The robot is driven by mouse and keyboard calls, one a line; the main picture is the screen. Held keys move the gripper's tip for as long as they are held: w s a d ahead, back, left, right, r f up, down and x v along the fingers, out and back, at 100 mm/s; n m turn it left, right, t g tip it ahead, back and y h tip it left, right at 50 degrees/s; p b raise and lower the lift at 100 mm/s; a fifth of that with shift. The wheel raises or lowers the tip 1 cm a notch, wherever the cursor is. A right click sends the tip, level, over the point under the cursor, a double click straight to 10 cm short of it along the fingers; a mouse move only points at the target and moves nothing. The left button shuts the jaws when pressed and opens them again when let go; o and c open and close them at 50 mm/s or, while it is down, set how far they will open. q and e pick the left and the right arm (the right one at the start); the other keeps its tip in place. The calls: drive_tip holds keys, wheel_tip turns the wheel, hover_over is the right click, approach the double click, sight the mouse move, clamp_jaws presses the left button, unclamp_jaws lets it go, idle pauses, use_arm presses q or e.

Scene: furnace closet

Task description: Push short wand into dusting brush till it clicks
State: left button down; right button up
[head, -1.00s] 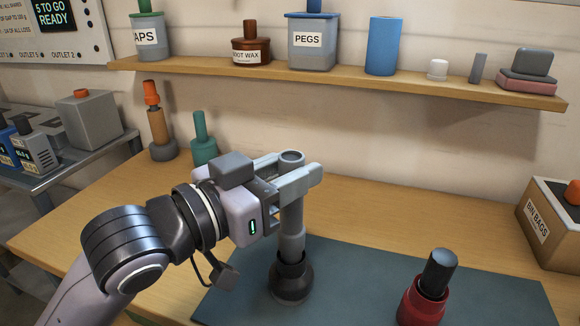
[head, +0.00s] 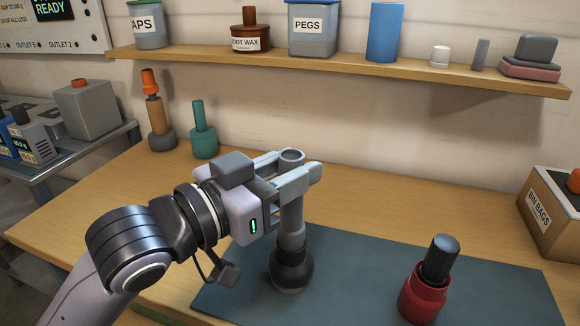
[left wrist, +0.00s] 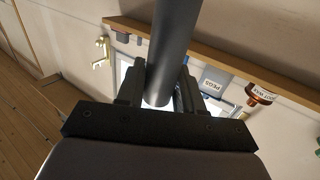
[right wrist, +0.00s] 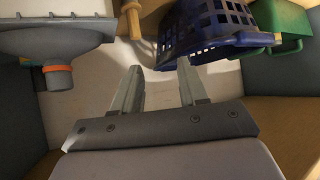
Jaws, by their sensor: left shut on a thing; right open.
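My left gripper (head: 294,172) is shut on the short wand (head: 292,218), a grey tube held upright near its top. The wand also shows between the fingers in the left wrist view (left wrist: 174,50). Its lower end meets the dark round dusting brush (head: 291,270), which stands on the blue-grey mat (head: 235,292). I cannot tell how deep the wand sits in the brush collar. My right gripper (right wrist: 160,82) is open and empty in the right wrist view, away from the wand and brush, and does not show in the head view.
A red and black bottle-like item (head: 425,285) stands on the mat to the right. A teal item (head: 203,135) and an orange-topped item (head: 157,115) stand behind the left arm. A bin bags box (head: 550,220) is at the right. A blue basket (right wrist: 215,30) is near my right gripper.

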use_arm(q)
drive_tip(key=c, duration=0.6)
unclamp_jaws()
drive_tip(key=shift+c, duration=0.2)
drive_tip(key=shift+a, duration=0.1)
drive_tip(key=p+v, duration=0.1)
drive_tip(key=v, duration=0.5)
drive_tip(key=shift+p, duration=0.4)
drive_tip(key=shift+p+v, duration=0.6)
drive_tip(key=shift+v, duration=0.35)
